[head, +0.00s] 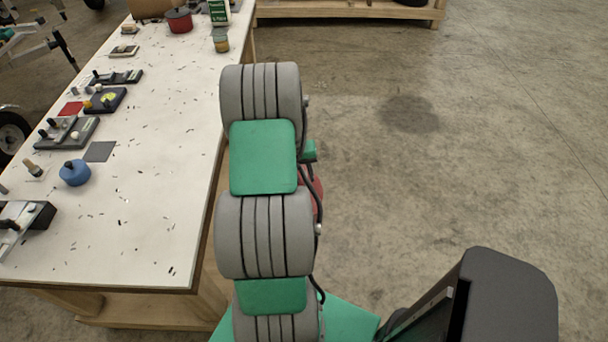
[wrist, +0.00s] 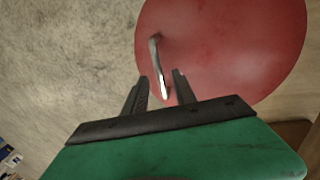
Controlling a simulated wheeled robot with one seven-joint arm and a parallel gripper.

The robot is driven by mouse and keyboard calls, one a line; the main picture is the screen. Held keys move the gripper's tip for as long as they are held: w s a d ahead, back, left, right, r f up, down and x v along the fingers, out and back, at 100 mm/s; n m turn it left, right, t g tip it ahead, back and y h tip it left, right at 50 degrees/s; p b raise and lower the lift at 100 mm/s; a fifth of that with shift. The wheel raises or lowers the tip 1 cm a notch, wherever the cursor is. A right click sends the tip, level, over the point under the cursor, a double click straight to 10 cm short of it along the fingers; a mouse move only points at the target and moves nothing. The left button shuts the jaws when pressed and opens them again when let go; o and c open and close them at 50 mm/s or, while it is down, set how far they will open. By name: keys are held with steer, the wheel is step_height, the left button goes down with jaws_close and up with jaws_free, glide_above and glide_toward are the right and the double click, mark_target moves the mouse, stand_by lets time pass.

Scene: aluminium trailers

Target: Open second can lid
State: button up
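A round red lid (wrist: 225,45) with a curved metal handle (wrist: 157,65) fills the upper right of the wrist view. My gripper (wrist: 162,77) is open at the lid's lower left, its two dark fingers apart. The near end of the handle shows between the fingers; I cannot tell whether they touch it. In the head view a piece of a red round thing (head: 316,192) shows behind my arm, mostly hidden. My gripper is hidden there. A red can (head: 179,21) stands at the far end of the workbench.
The long white-topped workbench (head: 165,190) runs along the left, with a blue round object (head: 75,173), several small dark devices and scattered dark bits on it. A small yellowish jar (head: 221,42) stands at its far right edge. A wooden pallet or shelf (head: 345,11) is at the back. The concrete floor at right is clear.

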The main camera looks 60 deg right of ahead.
steer(key=shift+f, duration=0.4)
jaws_close()
stand_by(1.2)
